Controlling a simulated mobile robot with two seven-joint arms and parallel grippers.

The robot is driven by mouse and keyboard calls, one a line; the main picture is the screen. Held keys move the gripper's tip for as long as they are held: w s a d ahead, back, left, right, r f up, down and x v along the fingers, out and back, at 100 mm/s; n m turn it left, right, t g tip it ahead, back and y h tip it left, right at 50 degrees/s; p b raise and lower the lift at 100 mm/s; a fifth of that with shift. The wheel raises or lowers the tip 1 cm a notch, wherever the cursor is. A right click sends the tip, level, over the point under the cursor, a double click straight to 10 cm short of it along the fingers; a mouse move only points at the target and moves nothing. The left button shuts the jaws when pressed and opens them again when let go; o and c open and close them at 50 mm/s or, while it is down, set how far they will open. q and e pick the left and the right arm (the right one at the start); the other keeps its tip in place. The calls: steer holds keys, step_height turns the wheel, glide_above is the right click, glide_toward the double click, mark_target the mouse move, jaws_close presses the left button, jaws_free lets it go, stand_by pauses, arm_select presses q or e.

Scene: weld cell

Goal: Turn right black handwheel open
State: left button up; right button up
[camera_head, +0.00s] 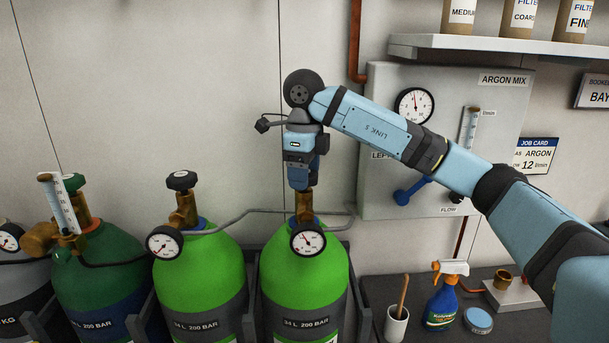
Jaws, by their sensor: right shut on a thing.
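Two bright green gas cylinders stand side by side. The right cylinder (304,275) has a brass valve (304,207) on top. My right gripper (301,185) points straight down over this valve. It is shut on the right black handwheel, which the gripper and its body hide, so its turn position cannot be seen. The left cylinder (200,275) carries its own black handwheel (181,180), in plain view and free. A round gauge (308,240) sits in front of the right valve. My left gripper is not in view.
A grey pipe (260,212) runs behind the valves. A dark green cylinder (95,265) with a flow tube stands at the left. The argon mix panel (510,120) is on the wall behind my right arm. A cup (396,324) and a spray bottle (440,300) stand at the lower right.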

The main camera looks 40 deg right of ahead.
steer(key=shift+r+n, duration=0.1)
steer(key=shift+n, duration=0.5)
steer(key=o, duration=0.9)
step_height(320, 180, up, 12)
steer(key=shift+a+p, duration=0.15)
steer(key=shift+p, duration=0.3)
stand_by(0.4)
